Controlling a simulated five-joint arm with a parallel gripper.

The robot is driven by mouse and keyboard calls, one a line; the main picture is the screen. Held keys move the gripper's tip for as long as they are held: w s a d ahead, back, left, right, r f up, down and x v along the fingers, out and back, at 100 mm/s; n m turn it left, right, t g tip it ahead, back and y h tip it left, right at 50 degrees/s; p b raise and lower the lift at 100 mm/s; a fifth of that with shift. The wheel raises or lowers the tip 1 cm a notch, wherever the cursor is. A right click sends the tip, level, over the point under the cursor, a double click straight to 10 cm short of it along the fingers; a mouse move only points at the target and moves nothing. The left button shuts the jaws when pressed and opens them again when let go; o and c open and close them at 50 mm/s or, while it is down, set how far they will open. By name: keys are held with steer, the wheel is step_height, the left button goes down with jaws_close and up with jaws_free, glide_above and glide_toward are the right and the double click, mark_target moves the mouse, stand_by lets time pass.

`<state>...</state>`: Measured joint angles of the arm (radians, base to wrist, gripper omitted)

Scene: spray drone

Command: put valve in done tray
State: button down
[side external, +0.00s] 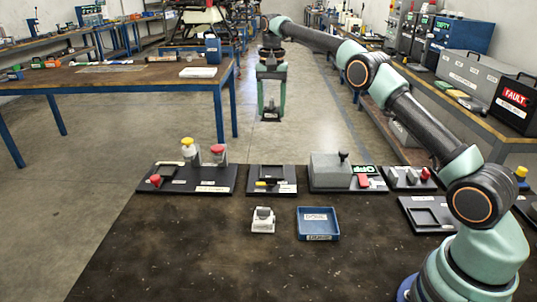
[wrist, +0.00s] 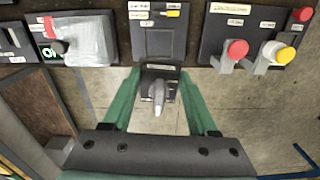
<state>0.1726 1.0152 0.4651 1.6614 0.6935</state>
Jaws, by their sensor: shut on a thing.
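My gripper (side external: 270,112) points down in the side view, raised beyond the far edge of the dark table. Its green fingers are shut on a small dark piece, which looks like the valve (side external: 270,117). In the wrist view the valve (wrist: 157,92) shows a dark, labelled body and a pale grey lever between the fingertips (wrist: 160,80). The blue done tray (side external: 318,223) lies on the near table, to the right of a white block with a grey top. The tray looks empty and is well apart from my gripper.
The white block (side external: 263,221) stands beside the tray. A row of dark boards lines the table's far edge: one with red and yellow knobs (side external: 188,184), one with a recess (side external: 271,185), one with a grey box (side external: 330,172). The table's front left is clear.

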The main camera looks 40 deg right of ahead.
steer(key=shift+r, duration=0.45)
steer(key=shift+s+a+r, duration=0.2)
steer(key=shift+s+r, duration=0.1)
steer(key=shift+r, duration=0.15)
steer(key=s+a+r, duration=0.2)
steer(key=s, duration=0.2)
steer(key=n, duration=0.1)
glide_above(317, 229)
step_height(317, 229, down, 4)
step_height(317, 229, down, 20)
steer(key=shift+r, duration=0.15)
